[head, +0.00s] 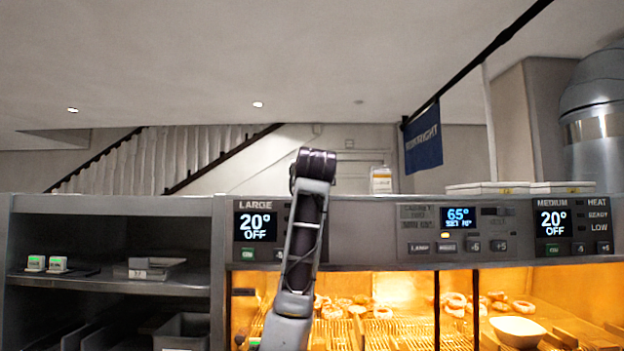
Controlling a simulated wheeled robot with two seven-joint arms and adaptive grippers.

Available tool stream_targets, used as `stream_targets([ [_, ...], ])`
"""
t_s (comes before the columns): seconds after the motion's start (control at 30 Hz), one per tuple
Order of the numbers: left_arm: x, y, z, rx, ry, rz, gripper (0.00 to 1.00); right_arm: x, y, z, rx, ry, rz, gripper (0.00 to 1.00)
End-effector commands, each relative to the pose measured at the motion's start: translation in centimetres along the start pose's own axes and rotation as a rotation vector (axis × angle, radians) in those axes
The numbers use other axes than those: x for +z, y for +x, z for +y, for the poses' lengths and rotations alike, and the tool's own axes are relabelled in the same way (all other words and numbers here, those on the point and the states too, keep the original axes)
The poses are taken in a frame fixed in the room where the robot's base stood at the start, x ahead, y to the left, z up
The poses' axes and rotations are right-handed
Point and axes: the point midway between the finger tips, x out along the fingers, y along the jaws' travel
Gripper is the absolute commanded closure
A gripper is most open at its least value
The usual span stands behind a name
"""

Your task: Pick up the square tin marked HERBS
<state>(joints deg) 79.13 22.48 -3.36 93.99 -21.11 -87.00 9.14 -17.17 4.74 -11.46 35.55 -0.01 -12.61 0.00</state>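No lettering reading HERBS can be made out in the head view. A small pale container with an orange band (381,181) stands upright on top of the frying range, just right of the middle. It is too small for me to read its label or be sure that it is a square tin. One of my arms rises in front of the range, left of the middle, and ends in a dark joint. I see no gripper fingers on it, and neither gripper shows.
The range front (400,220) has displays and buttons above a lit cabinet with ring-shaped food and a pale bowl (517,330). Flat white boxes (487,188) lie on top at right. The left shelf (110,282) holds two small green-topped items (57,264) and a grey stack (150,268).

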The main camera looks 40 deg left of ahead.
Motion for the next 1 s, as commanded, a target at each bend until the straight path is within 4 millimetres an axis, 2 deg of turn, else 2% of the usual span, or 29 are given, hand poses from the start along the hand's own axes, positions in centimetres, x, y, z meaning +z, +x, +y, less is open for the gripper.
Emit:
stream_targets([
  [0.5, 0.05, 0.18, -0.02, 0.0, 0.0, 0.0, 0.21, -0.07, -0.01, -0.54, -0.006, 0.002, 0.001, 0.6],
  [0.93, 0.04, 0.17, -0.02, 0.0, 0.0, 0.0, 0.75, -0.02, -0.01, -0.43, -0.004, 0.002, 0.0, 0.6],
  [1.0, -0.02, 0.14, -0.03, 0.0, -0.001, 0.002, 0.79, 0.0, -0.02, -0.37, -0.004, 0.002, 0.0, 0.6],
])
